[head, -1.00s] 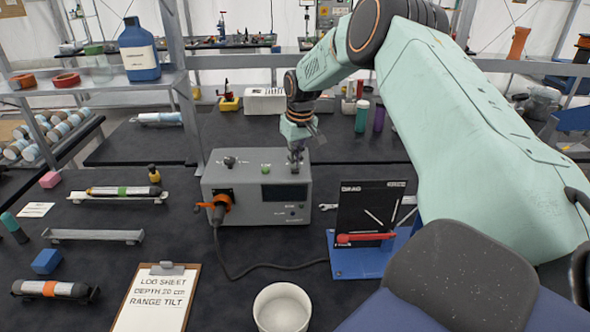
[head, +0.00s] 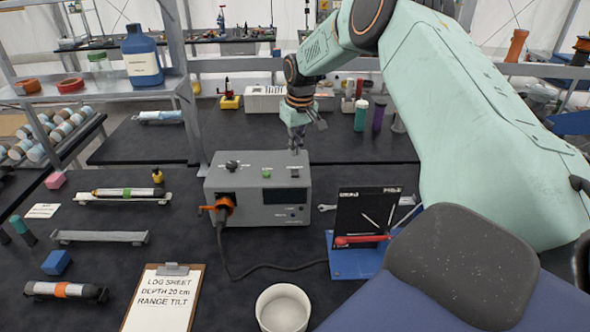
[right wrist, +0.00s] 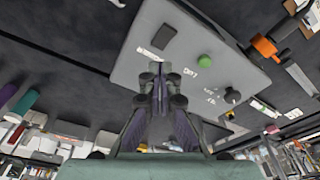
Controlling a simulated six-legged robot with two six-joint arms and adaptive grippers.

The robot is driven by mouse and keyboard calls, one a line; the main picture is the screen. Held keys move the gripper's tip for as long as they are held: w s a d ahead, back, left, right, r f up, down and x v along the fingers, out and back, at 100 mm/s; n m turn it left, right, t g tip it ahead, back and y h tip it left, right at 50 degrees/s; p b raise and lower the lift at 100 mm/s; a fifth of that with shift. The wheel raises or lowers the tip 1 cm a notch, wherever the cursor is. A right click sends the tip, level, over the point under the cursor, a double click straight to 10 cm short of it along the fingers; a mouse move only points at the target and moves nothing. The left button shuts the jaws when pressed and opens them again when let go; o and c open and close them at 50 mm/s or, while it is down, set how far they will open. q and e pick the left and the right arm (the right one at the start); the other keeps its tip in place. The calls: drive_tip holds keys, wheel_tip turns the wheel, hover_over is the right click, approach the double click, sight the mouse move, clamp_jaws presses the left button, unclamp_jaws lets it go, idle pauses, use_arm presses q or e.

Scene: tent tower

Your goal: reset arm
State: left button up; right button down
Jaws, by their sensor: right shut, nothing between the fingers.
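My right gripper (head: 298,148) is shut and empty. In the head view it points down just above the back right part of the top of a grey instrument box (head: 238,165). In the right wrist view its closed fingers (right wrist: 160,80) lie in front of the same box (right wrist: 190,50), whose top carries a green button (right wrist: 206,61), a dark knob (right wrist: 232,95) and a dark switch (right wrist: 163,36). I cannot tell any touch between fingertips and box. My left gripper is not in view.
An orange connector (head: 222,207) with a black cable sits on the box front. A blue stand with a black panel (head: 365,215) is to its right. A white cup (head: 283,308) and a clipboard (head: 163,295) lie in front. A shelf (head: 110,88) stands at left.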

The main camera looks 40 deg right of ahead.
drive_tip(key=shift+s+r, duration=0.1)
drive_tip(key=shift+r, duration=0.55)
